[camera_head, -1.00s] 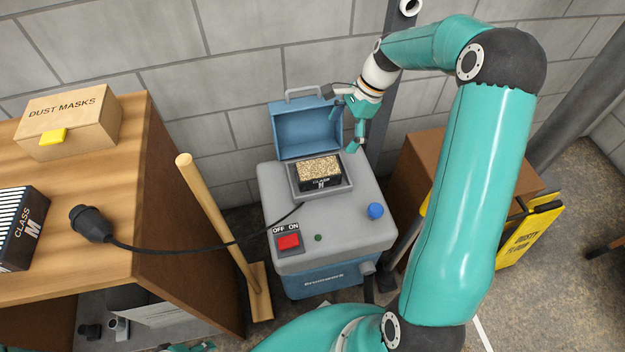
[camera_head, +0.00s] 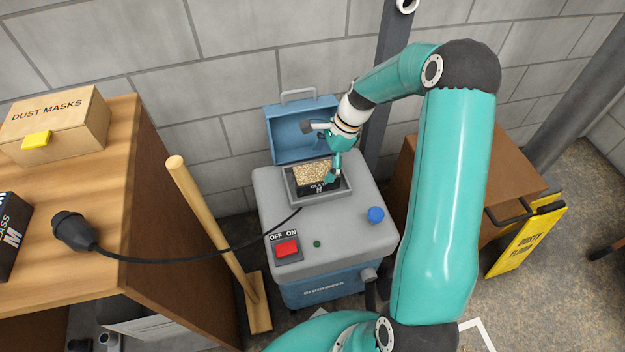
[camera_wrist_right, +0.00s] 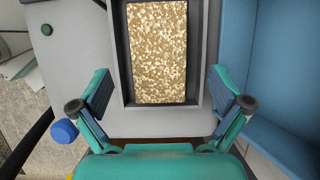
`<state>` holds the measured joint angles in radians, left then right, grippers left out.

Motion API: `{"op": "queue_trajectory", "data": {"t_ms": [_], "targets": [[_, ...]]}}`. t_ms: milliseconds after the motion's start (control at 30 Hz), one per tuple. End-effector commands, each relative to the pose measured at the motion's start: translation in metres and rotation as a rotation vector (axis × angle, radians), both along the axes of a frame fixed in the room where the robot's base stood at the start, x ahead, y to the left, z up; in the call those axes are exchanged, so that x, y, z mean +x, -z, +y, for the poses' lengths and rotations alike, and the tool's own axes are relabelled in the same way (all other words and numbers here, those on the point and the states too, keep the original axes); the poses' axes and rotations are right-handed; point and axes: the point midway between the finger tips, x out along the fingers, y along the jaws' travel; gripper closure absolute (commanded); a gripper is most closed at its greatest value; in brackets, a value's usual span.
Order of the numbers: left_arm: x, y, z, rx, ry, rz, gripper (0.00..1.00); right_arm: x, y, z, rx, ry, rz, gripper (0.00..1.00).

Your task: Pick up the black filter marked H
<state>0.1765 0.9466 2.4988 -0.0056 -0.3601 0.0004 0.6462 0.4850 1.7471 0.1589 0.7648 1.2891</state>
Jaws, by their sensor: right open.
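My right gripper (camera_head: 318,151) is open and empty above the recess, apart from the filter. My left gripper is not in view.
The machine's blue lid (camera_head: 290,137) stands open behind the recess. A red switch (camera_head: 287,248) and blue knob (camera_head: 376,214) are on its top. A black cable plug (camera_head: 73,230) lies on the workbench (camera_head: 95,180). A wooden-handled broom (camera_head: 208,220) leans between.

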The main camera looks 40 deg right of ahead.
Motion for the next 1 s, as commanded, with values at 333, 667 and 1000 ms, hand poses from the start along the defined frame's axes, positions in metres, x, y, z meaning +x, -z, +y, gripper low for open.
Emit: {"op": "queue_trajectory", "data": {"t_ms": [333, 667, 1000], "targets": [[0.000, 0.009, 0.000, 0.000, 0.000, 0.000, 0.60, 0.010, 0.039, 0.017, 0.002, 0.001, 0.001, 0.00], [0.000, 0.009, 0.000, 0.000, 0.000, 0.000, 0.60, 0.010, 0.041, 0.017, 0.000, 0.001, 0.000, 0.00], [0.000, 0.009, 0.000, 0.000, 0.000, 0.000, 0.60, 0.010, 0.044, 0.017, 0.001, 0.001, 0.001, 0.00]]}}
